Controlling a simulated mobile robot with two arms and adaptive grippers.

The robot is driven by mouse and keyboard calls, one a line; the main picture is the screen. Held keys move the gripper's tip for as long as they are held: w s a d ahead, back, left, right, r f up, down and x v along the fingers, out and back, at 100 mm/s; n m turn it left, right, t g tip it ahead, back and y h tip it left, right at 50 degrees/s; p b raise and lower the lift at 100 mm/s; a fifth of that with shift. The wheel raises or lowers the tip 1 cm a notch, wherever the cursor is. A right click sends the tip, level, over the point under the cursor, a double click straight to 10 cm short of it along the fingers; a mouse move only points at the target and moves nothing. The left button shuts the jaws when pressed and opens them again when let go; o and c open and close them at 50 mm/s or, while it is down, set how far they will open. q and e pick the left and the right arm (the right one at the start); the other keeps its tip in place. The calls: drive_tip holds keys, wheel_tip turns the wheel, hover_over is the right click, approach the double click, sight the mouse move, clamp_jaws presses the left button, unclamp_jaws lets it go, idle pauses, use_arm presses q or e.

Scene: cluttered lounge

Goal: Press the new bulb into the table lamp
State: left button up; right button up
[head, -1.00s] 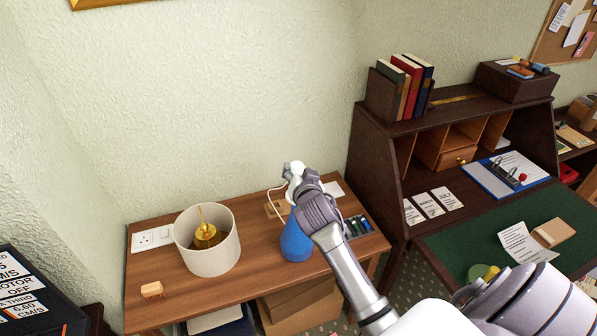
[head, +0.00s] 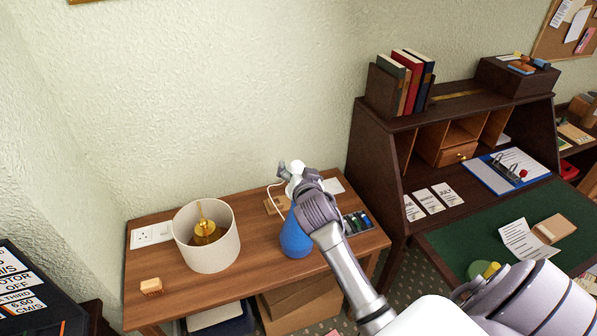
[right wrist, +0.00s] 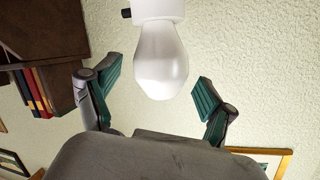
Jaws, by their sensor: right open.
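The blue table lamp (head: 296,240) stands upright on the wooden side table, with a white cord near its top. A white bulb (right wrist: 160,68) stands in a white socket with a dark knob (right wrist: 126,13); the wrist picture is upside down. How deep the bulb sits cannot be told. My right gripper (head: 291,167) is at the top of the lamp and partly hides it. In the right wrist view my right gripper (right wrist: 157,90) is open, with a green-padded finger on each side of the bulb and clear gaps. My left gripper is not in view.
A cream shade (head: 208,258) with a brass fitting inside stands left of the lamp. A small wooden block or brush (head: 151,286) lies at the front left. A tray of small dark items (head: 357,224) lies at right. A dark desk (head: 385,165) with books stands beyond.

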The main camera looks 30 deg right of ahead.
drive_tip(key=shift+s, duration=0.1)
drive_tip(key=v, duration=1.2)
drive_tip(key=s+a+f+n+g+y+b, duration=0.1)
drive_tip(key=s+a+f+n+g+y, duration=0.15)
drive_tip(key=f, duration=1.05)
drive_tip(key=s+a+f+n+g+y+b, duration=0.15)
drive_tip(key=a+f, duration=0.25)
drive_tip(key=f, duration=0.8)
drive_tip(key=s+a+f+n+g+y+b, duration=0.1)
drive_tip(key=s+a+f+n, duration=0.15)
drive_tip(key=f, duration=1.05)
drive_tip(key=s+a+f+n+g+y+b, duration=0.1)
drive_tip(key=s+a+f+n+g+b, duration=0.2)
drive_tip(key=s+f, duration=1.45)
drive_tip(key=s+d+f+n+g, duration=0.1)
drive_tip(key=s+f, duration=0.3)
drive_tip(key=s, duration=0.4)
drive_tip(key=s+d+f+n+g, duration=0.1)
drive_tip(key=s+d+f+g, duration=0.1)
drive_tip(key=s, duration=0.6)
wheel_tip(320, 180, down, 2)
drive_tip(key=shift+s+g, duration=0.35)
drive_tip(key=shift+g, duration=0.45)
